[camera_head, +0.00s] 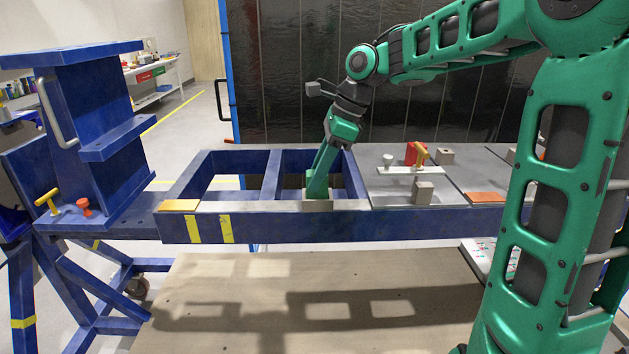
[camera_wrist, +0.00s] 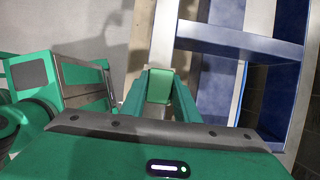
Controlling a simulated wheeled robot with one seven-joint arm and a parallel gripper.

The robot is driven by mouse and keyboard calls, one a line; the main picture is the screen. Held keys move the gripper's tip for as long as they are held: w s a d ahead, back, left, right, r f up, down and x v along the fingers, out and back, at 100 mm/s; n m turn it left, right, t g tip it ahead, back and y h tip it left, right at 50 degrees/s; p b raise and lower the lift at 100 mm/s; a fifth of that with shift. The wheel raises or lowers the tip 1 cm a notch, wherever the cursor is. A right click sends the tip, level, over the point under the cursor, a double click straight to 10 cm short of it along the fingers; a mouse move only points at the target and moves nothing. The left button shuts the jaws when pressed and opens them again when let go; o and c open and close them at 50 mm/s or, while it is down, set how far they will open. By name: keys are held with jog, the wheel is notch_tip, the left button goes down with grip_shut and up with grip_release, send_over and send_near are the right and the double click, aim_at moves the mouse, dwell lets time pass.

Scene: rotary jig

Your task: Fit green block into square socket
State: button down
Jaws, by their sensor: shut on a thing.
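My gripper (camera_head: 317,187) points down over the front beam of the blue frame, its fingers just above a small beige square socket piece (camera_head: 317,204). In the wrist view the green block (camera_wrist: 160,86) sits between the two fingers, and my gripper (camera_wrist: 160,82) is shut on it. In the head view the block is hard to tell from the green fingers. The fingers and block hide the socket opening, so I cannot tell whether the block's lower end is in it or just above it.
The blue jig frame (camera_head: 275,228) has open bays behind the beam. A tall blue upright (camera_head: 95,125) stands at the left.

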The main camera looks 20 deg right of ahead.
jog(key=shift+f, duration=0.75)
jog(key=shift+f, duration=0.1)
jog(key=c, duration=1.4)
grip_release()
jog(key=shift+o, duration=0.2)
jog(key=v, duration=1.2)
jog(key=s+d+f+n+h, duration=0.1)
jog(key=s+d+f+n, duration=0.3)
jog(key=s, duration=0.6)
jog(key=s+d+f+n+g+h, duration=0.1)
jog(key=s+d+f+n, duration=0.3)
jog(key=s+f, duration=0.5)
jog(key=s+d+f+n+h, duration=0.2)
jog(key=s+d+f+n, duration=0.3)
jog(key=s, duration=0.6)
jog(key=shift+f+n+g, duration=0.3)
jog(key=shift+f+n, duration=0.4)
jog(key=shift+n, duration=0.4)
